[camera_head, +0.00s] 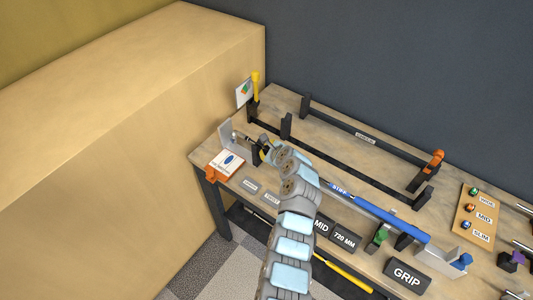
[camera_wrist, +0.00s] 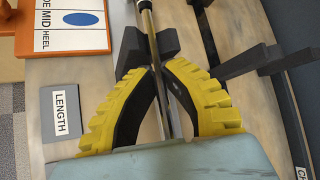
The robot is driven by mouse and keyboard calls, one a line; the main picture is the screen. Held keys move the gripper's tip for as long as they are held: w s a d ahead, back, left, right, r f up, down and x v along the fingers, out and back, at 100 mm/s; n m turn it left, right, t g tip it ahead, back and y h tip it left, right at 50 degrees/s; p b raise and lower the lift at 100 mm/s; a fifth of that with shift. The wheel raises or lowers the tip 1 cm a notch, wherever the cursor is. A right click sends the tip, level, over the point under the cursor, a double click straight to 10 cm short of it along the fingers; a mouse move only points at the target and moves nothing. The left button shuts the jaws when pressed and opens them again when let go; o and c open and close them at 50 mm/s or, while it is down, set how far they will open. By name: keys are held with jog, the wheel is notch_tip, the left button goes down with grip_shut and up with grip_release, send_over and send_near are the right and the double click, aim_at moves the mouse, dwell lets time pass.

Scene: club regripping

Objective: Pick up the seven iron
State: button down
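A golf club with a thin steel shaft lies along the workbench; I take it to be the seven iron, though no number is readable. Its blue grip (camera_head: 392,217) extends to the lower right in the head view. In the wrist view its shaft (camera_wrist: 147,22) runs down between the yellow fingers. My gripper (camera_wrist: 158,67) has its fingertips drawn in close on both sides of the shaft and looks shut on it. In the head view my gripper (camera_head: 268,152) is over the bench's left end, mostly hidden by my arm.
A black cradle block (camera_wrist: 150,45) is just beyond the fingertips. An orange-edged card (camera_head: 226,163) lies at the bench's left end. A long dark rack (camera_head: 365,138) runs behind.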

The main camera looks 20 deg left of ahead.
dwell(0.6)
jog(key=s+d+f+v, duration=0.1)
jog(key=v, duration=1.5)
jog(key=shift+f+b, duration=0.35)
jog(key=shift+f, duration=0.05)
jog(key=shift+s, duration=0.1)
